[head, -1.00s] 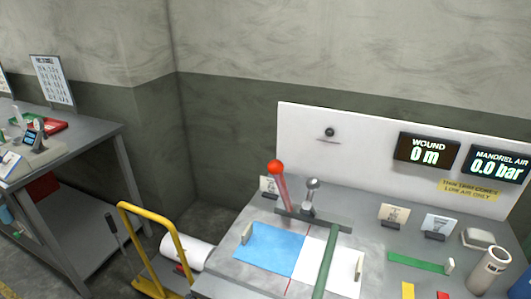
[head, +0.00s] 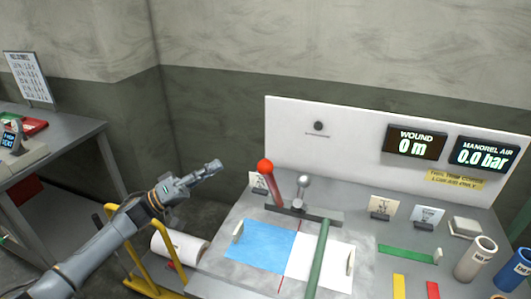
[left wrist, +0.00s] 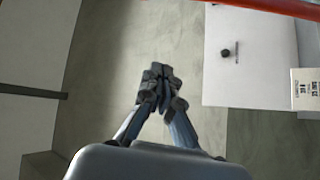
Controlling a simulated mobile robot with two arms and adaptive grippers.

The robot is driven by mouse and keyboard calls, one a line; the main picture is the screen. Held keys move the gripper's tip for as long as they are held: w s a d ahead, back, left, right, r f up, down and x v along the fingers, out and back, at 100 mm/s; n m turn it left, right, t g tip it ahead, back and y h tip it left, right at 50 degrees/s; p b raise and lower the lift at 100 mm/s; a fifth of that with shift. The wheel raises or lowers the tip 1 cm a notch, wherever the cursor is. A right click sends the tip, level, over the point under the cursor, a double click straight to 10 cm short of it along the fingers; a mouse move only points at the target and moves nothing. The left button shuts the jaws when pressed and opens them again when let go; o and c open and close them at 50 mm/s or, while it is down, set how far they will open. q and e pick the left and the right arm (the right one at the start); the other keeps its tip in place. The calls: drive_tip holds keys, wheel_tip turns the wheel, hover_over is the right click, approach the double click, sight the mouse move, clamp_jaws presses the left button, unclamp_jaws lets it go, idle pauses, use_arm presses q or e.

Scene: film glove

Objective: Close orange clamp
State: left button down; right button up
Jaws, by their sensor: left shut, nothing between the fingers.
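The orange clamp shows in the head view as a red lever with an orange ball knob (head: 265,166), standing nearly upright at the back of the bench, at the left end of a dark crossbar (head: 318,214). My left gripper (head: 214,166) is to the left of the knob, at about its height and apart from it. Its fingers are together with nothing between them. In the left wrist view my left gripper (left wrist: 158,76) shows shut against the wall. A red bar crosses the top right corner there. My right gripper is out of view.
A second lever with a grey ball (head: 303,181) stands just right of the orange one. Blue film (head: 258,247) and a white sheet (head: 318,262) lie in front, with a green bar (head: 320,258) across.

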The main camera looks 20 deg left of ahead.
use_arm(q)
drive_tip(key=w+d+r+m+g+h+p, duration=0.1)
drive_tip(key=w+d+r+g+h+p, duration=0.15)
drive_tip(key=d+r+p, duration=0.45)
drive_tip(key=d, duration=0.1)
drive_tip(key=s+d+f, duration=0.1)
drive_tip(key=s+d, duration=0.1)
drive_tip(key=d, duration=0.1)
drive_tip(key=shift+f, duration=0.35)
drive_tip(key=shift+d+y, duration=0.1)
drive_tip(key=shift+y, duration=0.15)
drive_tip(key=shift+f+b, duration=0.1)
drive_tip(key=shift+b, duration=0.2)
